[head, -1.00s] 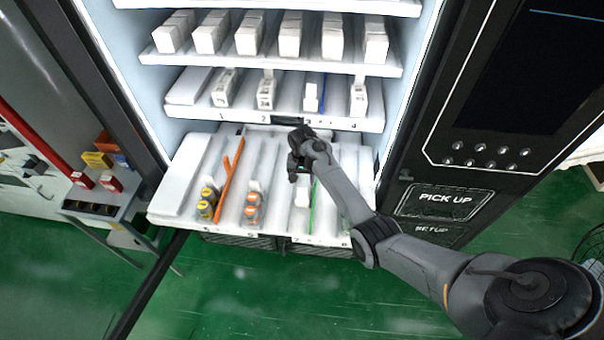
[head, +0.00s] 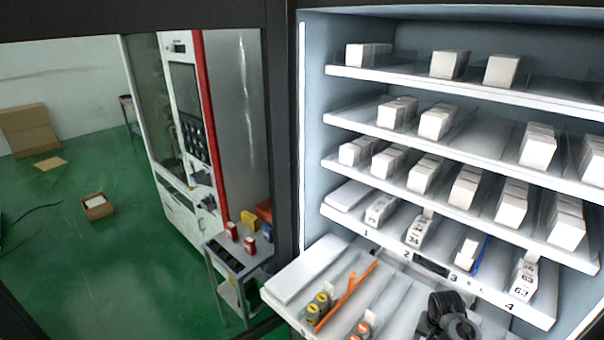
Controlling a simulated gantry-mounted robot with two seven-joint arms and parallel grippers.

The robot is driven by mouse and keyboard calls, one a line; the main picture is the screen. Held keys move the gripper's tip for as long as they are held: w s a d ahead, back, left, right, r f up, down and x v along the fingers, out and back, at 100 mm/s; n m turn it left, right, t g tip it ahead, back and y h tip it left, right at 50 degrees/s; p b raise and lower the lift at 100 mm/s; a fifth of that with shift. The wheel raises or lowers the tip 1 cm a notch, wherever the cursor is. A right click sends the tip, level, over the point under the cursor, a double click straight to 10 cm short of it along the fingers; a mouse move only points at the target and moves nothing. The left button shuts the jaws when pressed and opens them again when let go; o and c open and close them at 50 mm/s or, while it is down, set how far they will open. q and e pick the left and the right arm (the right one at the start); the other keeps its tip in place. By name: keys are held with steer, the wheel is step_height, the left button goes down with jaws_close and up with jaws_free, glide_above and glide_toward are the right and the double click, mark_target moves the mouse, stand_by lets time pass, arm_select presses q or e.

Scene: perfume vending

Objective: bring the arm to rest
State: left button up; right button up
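My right gripper (head: 447,317) is the dark shape at the bottom edge of the head view, over the pulled-out lower tray (head: 388,296) of the vending machine. Its fingers are hidden or cut off, so I cannot tell if it is open or shut. The rest of that arm is outside the picture. My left gripper is not in view.
Shelves with white boxes (head: 421,173) fill the machine above the tray. A small side table (head: 237,262) holds red boxes (head: 249,246). Green floor (head: 120,280) is open at left.

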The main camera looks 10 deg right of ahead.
steer(key=s+a+r+n+t+p, duration=0.1)
steer(key=s+a+r+n, duration=0.3)
steer(key=s+a, duration=0.4)
steer(key=s+a+r+n+t+p, duration=0.1)
steer(key=s+a+r+n+p, duration=0.2)
steer(key=s+a, duration=0.5)
steer(key=s+a+r+n+t+y+p, duration=0.1)
steer(key=s+a+r+n, duration=0.3)
steer(key=s, duration=0.7)
steer(key=a+r+p, duration=0.1)
steer(key=a+r, duration=0.1)
steer(key=a, duration=0.2)
steer(key=shift+n, duration=0.3)
steer(key=shift+s+d, duration=0.15)
